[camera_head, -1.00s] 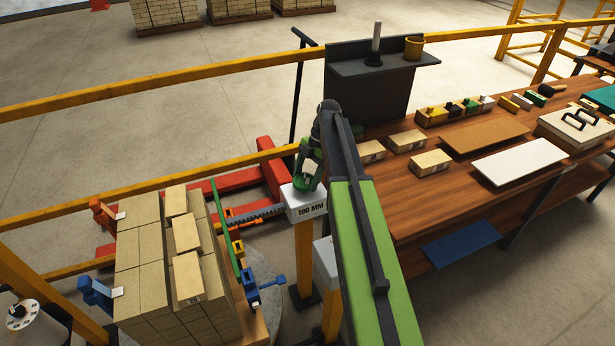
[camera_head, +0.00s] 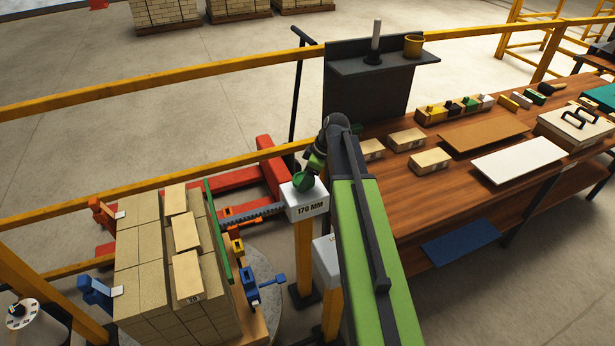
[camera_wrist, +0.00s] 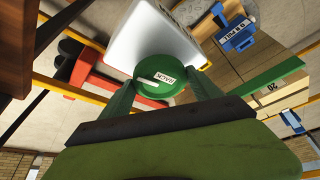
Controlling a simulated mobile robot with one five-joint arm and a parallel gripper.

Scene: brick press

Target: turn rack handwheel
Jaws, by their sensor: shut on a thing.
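The rack handwheel (camera_head: 303,181) is a small green knob on top of a white box (camera_head: 308,204) that reads "170 MM". In the wrist view the handwheel (camera_wrist: 158,76) is a round green disc with a "RACK" label and a white line. My gripper (camera_head: 308,174) is shut on the handwheel, with one finger on each side of it in the wrist view (camera_wrist: 161,90). A toothed rack bar (camera_head: 254,213) runs left from the box to a green upright plate (camera_head: 221,236), which stands close beside the brick stack (camera_head: 150,265).
A blue clamp (camera_head: 262,285) and a yellow block (camera_head: 237,249) sit right of the stack. A wooden workbench (camera_head: 420,205) with bricks and boards is on the right. Yellow rails (camera_head: 150,84) run behind. A red pallet jack (camera_head: 235,184) lies beyond the rack.

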